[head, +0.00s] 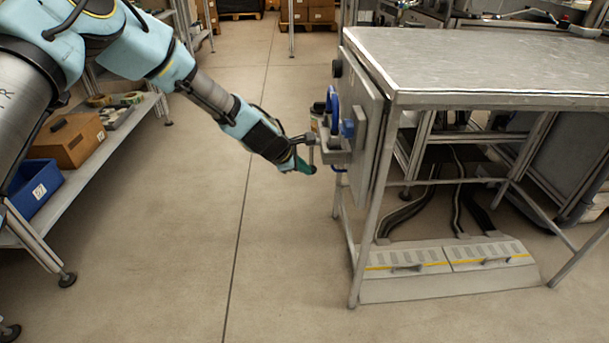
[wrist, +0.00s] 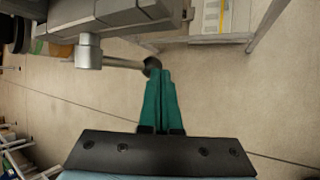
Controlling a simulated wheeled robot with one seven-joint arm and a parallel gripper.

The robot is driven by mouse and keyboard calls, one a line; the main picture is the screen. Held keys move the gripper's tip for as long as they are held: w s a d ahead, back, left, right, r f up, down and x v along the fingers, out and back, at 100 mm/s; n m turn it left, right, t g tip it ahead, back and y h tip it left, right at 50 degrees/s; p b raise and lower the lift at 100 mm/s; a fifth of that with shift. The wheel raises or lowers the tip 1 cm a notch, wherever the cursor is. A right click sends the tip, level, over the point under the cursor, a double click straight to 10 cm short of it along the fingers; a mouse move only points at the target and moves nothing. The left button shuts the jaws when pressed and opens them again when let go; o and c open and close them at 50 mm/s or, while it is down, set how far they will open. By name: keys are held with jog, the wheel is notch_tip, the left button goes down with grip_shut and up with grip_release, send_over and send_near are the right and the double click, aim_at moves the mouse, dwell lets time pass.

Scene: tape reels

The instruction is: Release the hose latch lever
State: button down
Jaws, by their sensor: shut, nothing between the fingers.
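The hose latch lever is a metal rod (wrist: 122,62) with a dark round knob, sticking out from a round pivot on a grey block (wrist: 150,15) in the wrist view. In the head view the grey latch block (head: 334,152) is mounted on the side panel of the metal table, with the lever at its left end. My gripper (head: 308,169) has green fingers pressed together and empty. Its fingertips (wrist: 158,76) are right at the lever's knob in the wrist view. I cannot tell whether they touch it.
The metal table (head: 480,65) stands to the right. A shelf (head: 95,160) with boxes is at the left. The floor between is clear.

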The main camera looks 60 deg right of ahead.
jog(key=h+b, duration=0.1)
jog(key=b, duration=0.2)
jog(key=w+d+f+t+h+b, duration=0.1)
jog(key=b, duration=0.2)
jog(key=f+m+h+b, duration=0.1)
jog(key=b, duration=0.1)
jog(key=shift+w+d+f+t+b, duration=0.2)
jog(key=shift+d+t+b, duration=0.1)
jog(key=shift+d+b, duration=0.1)
jog(key=shift+w+d, duration=0.1)
jog(key=shift+r, duration=0.1)
